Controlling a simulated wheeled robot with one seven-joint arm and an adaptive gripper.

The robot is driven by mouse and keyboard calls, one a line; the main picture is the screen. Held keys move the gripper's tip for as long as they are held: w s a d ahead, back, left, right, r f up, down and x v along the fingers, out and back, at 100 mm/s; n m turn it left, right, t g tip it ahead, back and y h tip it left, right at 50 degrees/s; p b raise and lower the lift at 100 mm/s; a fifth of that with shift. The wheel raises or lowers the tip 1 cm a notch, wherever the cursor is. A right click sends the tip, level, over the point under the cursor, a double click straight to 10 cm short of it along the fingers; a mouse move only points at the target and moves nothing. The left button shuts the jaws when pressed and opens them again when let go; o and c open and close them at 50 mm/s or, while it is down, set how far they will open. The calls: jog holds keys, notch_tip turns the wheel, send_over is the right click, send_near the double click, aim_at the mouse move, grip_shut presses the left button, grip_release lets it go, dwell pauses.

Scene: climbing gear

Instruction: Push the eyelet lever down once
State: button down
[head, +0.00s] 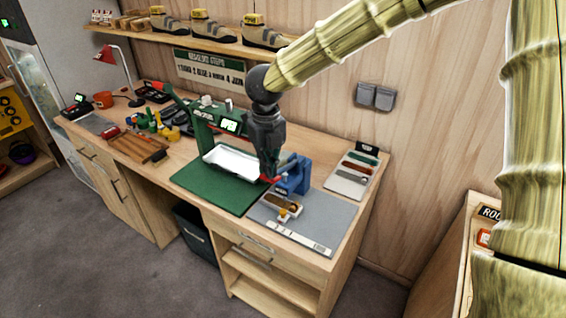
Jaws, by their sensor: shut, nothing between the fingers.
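A blue bench press (294,178), apparently the eyelet press, stands on a grey mat at the right half of the workbench. A small red piece (276,179), which looks like the end of its lever, shows at its left side. My gripper (269,176) is dark grey, points down and is shut with nothing in it. Its tips are at the left of the blue press, by the red piece. I cannot tell whether they touch it. The gripper hides part of the lever. A brown and tan piece (284,205) lies in front of the press.
A green machine (203,131) with a lit screen stands behind a white tray (232,163) on a green mat (205,190). The grey mat (325,220) is bare to the right. A tool tray (340,185) lies at the back right. Shoes stand on a wall shelf (220,45).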

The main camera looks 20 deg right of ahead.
jog(key=shift+r+p, duration=1.85)
jog(key=shift+r, duration=0.4)
jog(key=shift+f, duration=0.1)
